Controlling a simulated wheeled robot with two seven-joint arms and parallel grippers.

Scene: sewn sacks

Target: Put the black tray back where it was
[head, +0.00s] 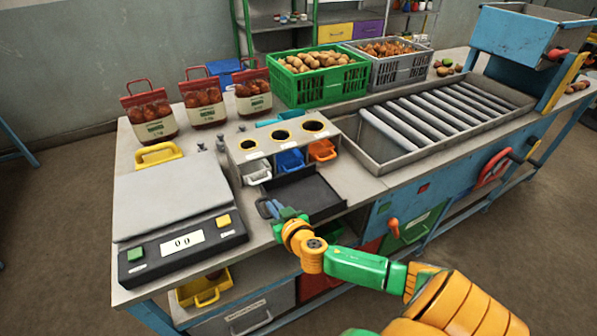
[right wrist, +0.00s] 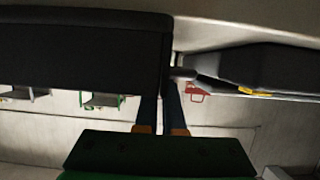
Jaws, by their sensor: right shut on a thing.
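The black tray (head: 308,193) is in front of the grey three-hole box, near the table's front edge; it also shows as a dark slab in the right wrist view (right wrist: 80,50). It looks about level; whether it touches the table I cannot tell. My right gripper (head: 271,210) is at the tray's left end, shut on its handle. In the right wrist view its fingers (right wrist: 162,105) reach up beside the slab, and the grip itself is partly hidden. My left gripper is not in view.
The grey box (head: 285,138) has white (head: 257,173), blue (head: 290,161) and orange (head: 322,150) drawers behind the tray. A scale (head: 180,240) reading 0 stands left. Red-topped sacks (head: 204,100), a green crate (head: 318,85) and a roller bed (head: 430,118) are farther back.

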